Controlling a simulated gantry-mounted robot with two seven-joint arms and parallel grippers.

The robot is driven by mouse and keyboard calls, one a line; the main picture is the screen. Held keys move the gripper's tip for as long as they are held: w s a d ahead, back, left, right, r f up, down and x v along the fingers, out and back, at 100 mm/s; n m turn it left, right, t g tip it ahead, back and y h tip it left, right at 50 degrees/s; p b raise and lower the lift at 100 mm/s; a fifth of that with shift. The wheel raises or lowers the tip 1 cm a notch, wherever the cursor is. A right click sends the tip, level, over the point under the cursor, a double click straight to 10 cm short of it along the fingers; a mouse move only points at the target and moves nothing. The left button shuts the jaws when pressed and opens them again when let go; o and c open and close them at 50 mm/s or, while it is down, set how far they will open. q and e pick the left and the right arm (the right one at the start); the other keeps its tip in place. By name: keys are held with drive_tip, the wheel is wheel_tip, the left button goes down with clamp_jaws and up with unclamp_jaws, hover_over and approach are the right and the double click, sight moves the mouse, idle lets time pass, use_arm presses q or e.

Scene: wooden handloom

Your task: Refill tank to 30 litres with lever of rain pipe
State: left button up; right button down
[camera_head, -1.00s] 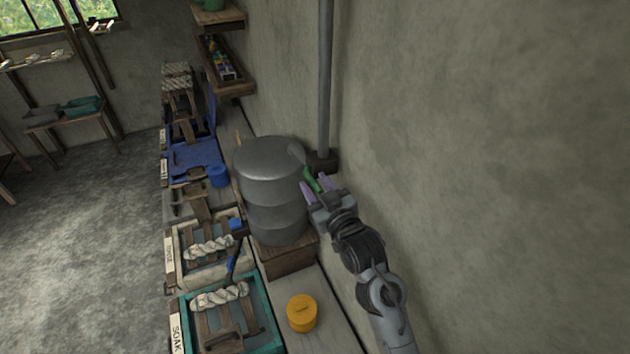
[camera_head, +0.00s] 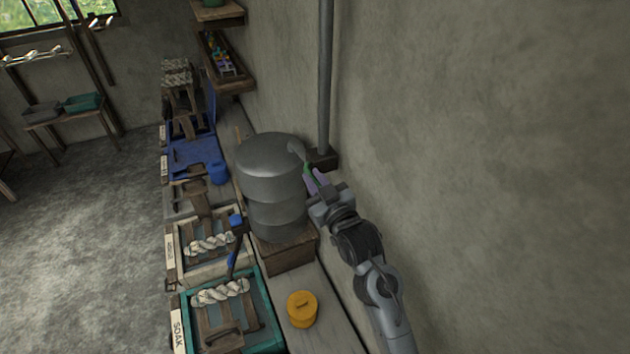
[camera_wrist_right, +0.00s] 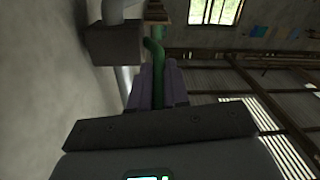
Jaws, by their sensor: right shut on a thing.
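The tank (camera_head: 275,190) is a grey ribbed metal drum standing on a wooden block beside the wall. The grey rain pipe (camera_head: 325,80) runs down the wall behind it to a dark box (camera_head: 322,158), with a spout toward the tank top. The green lever (camera_head: 308,171) is below this box, partly hidden by my fingers. My right gripper (camera_head: 317,182) has purple fingers shut on the lever. In the right wrist view the green lever (camera_wrist_right: 154,48) runs between the purple fingers (camera_wrist_right: 158,88). No water level or litre reading is legible. My left gripper is not in view.
An orange lidded pot (camera_head: 302,309) stands on the bench in front of the tank. Teal SOAK tray (camera_head: 277,335), blue tray (camera_head: 200,158) and other trays with yarn skeins line the bench to the left. The wall is close on the right.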

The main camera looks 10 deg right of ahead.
drive_tip(key=r+g+p, duration=0.1)
drive_tip(key=p, duration=0.2)
drive_tip(key=r+g+h+p, duration=0.1)
drive_tip(key=p, duration=0.2)
drive_tip(key=shift+w, duration=0.3)
drive_tip(key=shift+w+r+g+p, duration=0.1)
drive_tip(key=shift+r+g+p, duration=0.1)
drive_tip(key=shift+g+p, duration=0.3)
drive_tip(key=shift+w+a+r+g+h, duration=0.15)
drive_tip(key=shift+w+r+g+h, duration=0.2)
drive_tip(key=shift+g, duration=0.55)
drive_tip(key=shift+w+a+r+g+h, duration=0.1)
drive_tip(key=shift+w+r+g+h, duration=0.25)
drive_tip(key=shift+g, duration=0.55)
drive_tip(key=c, duration=1.2)
unclamp_jaws()
drive_tip(key=shift+o, duration=0.5)
drive_tip(key=shift+r, duration=0.1)
